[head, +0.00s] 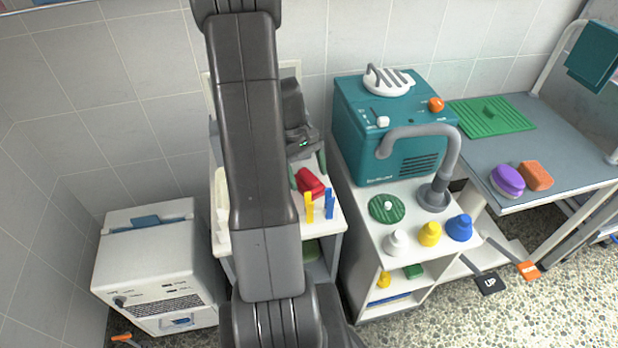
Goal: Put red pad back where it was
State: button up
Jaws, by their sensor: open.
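The red pad (311,184) lies on the top of a small white cart (330,216), partly hidden behind my arm and gripper. My gripper (307,174) is open just above or around the red pad, with one greenish finger to its left and one at its upper right. I cannot tell whether the fingers touch it. A purple pad (507,181) and an orange pad (536,175) lie side by side on the grey table at the right.
A yellow clip (309,207) and a blue clip (329,204) stand before the red pad. A white box unit (150,265) stands left.

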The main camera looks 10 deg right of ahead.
jog(key=v, duration=1)
jog(key=shift+p, duration=0.4)
jog(key=shift+s+d, duration=0.1)
